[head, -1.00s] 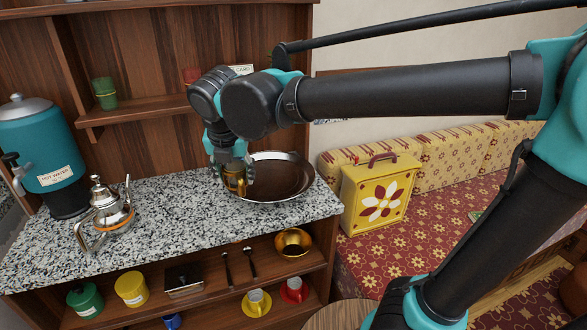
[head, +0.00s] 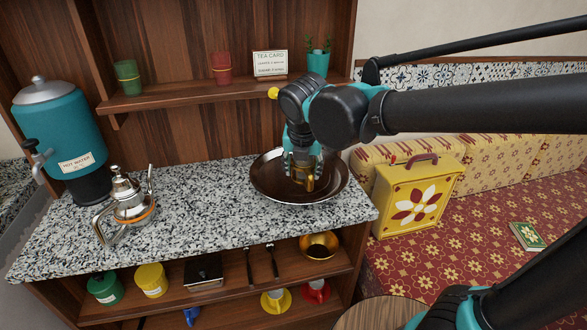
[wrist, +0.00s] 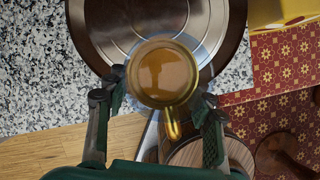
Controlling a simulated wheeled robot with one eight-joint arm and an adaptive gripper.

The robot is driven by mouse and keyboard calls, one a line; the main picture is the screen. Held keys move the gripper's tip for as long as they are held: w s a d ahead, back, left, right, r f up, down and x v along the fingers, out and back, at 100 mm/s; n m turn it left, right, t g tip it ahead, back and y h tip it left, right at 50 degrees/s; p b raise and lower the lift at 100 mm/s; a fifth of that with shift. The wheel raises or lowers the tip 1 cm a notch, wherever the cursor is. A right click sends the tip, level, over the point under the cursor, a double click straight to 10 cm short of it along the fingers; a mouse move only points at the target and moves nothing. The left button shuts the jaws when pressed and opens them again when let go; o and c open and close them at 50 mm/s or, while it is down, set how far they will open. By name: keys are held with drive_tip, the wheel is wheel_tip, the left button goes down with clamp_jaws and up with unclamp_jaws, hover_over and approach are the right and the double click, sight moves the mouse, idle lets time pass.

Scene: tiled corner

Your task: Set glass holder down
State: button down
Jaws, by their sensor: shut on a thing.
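The glass holder (head: 309,184) is a small golden cup with a side handle. My gripper (head: 302,160) points down and is shut on it. In the wrist view, the holder (wrist: 163,74) sits upright between the two fingers of my gripper (wrist: 160,100), its handle toward the bottom of the picture. A round dark brown tray (head: 268,180) with a raised rim lies on the speckled counter, below the holder. The tray also shows in the wrist view (wrist: 110,30). I cannot tell whether the holder's base touches the tray. The fingers partly hide the holder in the head view.
A metal teapot (head: 126,198) on a burner and a teal hot water urn (head: 62,135) stand at left on the speckled counter (head: 205,205). The counter between teapot and tray is clear. A yellow flowered case (head: 415,200) stands right of the counter.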

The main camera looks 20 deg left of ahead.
drive_tip(key=w+a, duration=0.5)
drive_tip(key=w, duration=0.3)
drive_tip(key=f, duration=0.6)
drive_tip(key=shift+w+a, duration=0.25)
drive_tip(key=shift+w, duration=0.05)
drive_tip(key=shift+w+f, duration=0.15)
drive_tip(key=shift+f, duration=0.35)
drive_tip(key=shift+f, duration=0.1)
drive_tip(key=c, duration=0.6)
unclamp_jaws()
